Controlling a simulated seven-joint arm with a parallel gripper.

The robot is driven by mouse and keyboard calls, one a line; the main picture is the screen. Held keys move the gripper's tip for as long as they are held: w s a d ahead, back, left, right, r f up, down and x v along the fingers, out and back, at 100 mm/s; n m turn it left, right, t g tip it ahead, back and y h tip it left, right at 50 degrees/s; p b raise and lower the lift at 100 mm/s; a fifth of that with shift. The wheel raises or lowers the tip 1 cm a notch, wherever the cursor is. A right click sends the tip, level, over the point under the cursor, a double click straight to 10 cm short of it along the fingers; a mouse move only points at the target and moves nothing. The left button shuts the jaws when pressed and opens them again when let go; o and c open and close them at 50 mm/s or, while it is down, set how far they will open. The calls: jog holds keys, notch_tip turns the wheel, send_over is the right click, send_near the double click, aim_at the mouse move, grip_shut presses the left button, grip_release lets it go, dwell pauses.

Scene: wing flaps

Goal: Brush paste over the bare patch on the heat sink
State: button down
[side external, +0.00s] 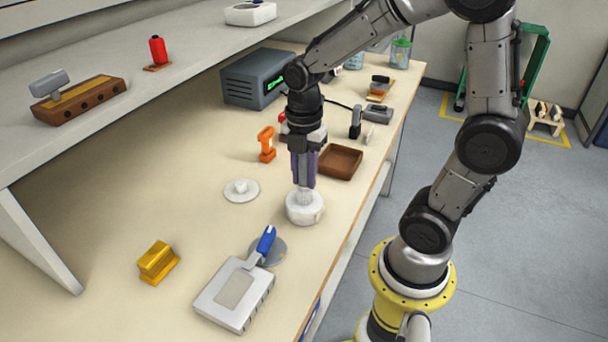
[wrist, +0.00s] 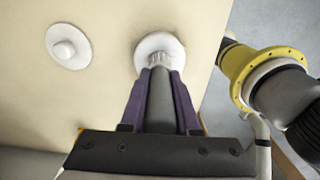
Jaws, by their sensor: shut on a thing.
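My gripper (side external: 304,183) has purple fingers and is shut on a grey handle (wrist: 161,105), seen between the fingers in the wrist view. It appears to be a brush. Its pale lower end reaches down to the white round pot (side external: 305,214), which also shows in the wrist view (wrist: 147,46). How deep the tip sits in the pot is hidden. The heat sink (side external: 219,305) is a pale finned block at the table's front, apart from my gripper. A grey-beige rectangular patch (side external: 233,289) lies on its top.
A white knobbed lid (side external: 241,190) lies left of the pot. A blue-handled tool (side external: 265,241) rests by the heat sink, over a grey disc (side external: 272,254). A yellow block (side external: 157,262), orange piece (side external: 266,145) and brown tray (side external: 341,162) stand around. The table between the lid and yellow block is clear.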

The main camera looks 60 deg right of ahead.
jog(key=shift+r, duration=3.35)
jog(key=shift+a+f, duration=0.1)
jog(key=shift+f, duration=0.05)
jog(key=w+a+f+m, duration=0.2)
jog(key=w+m, duration=0.5)
jog(key=w, duration=0.2)
jog(key=w+a+f+m, duration=0.2)
jog(key=w+f+m, duration=0.1)
jog(key=w+m, duration=0.4)
jog(key=shift+w+a+f+m, duration=0.15)
jog(key=shift+w+f+m, duration=0.2)
jog(key=shift+w, duration=1.35)
